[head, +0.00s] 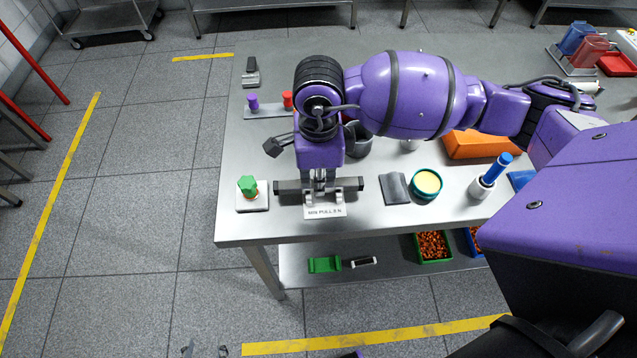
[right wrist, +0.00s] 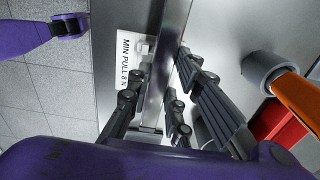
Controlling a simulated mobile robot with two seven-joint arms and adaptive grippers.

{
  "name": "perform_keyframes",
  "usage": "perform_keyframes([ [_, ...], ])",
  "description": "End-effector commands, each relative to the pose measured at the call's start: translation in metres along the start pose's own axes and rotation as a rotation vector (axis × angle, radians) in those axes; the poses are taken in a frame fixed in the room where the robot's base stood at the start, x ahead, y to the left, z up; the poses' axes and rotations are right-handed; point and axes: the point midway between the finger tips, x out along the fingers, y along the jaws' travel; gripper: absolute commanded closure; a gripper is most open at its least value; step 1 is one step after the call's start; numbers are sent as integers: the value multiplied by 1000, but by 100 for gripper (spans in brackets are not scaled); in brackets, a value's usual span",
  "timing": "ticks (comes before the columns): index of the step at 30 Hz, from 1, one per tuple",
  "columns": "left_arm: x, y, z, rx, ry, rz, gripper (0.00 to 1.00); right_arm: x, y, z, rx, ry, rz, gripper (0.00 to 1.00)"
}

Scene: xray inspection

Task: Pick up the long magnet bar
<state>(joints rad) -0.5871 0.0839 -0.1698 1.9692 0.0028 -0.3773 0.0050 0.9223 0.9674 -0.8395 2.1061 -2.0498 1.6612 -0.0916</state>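The long magnet bar (head: 290,187) is a dark, straight bar lying level, left to right, at a small grey stand near the table's front edge. The stand's white label (head: 325,211) reads "MIN PULL 8 N". My right gripper (head: 320,180) points down over the middle of the bar. In the right wrist view the bar (right wrist: 170,65) runs between the fingers (right wrist: 163,68), one side on each; whether both touch it is unclear. My left gripper (head: 205,350) shows only as two separated dark fingertips at the bottom edge of the head view, apparently empty, away from the table.
A green knob on a white block (head: 252,202) stands left of the bar. A lower shelf (head: 330,273) holds small parts.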

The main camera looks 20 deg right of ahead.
Motion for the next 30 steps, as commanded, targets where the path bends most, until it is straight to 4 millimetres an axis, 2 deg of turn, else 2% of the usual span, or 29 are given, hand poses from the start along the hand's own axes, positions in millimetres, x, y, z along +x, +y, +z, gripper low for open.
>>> perform_keyframes([
  [2,0,-1,0,0,0,-1,59,0,0,0,0,0,-1,100],
  [20,0,-1,-2,0,3,-1,59,-6,-1,0,1,-1,-3,100],
  [26,0,0,-3,0,5,0,59,-30,-2,1,-2,-4,-5,100],
  [30,-1,1,-4,0,7,1,59,-56,18,-2,-5,-3,-6,100],
])
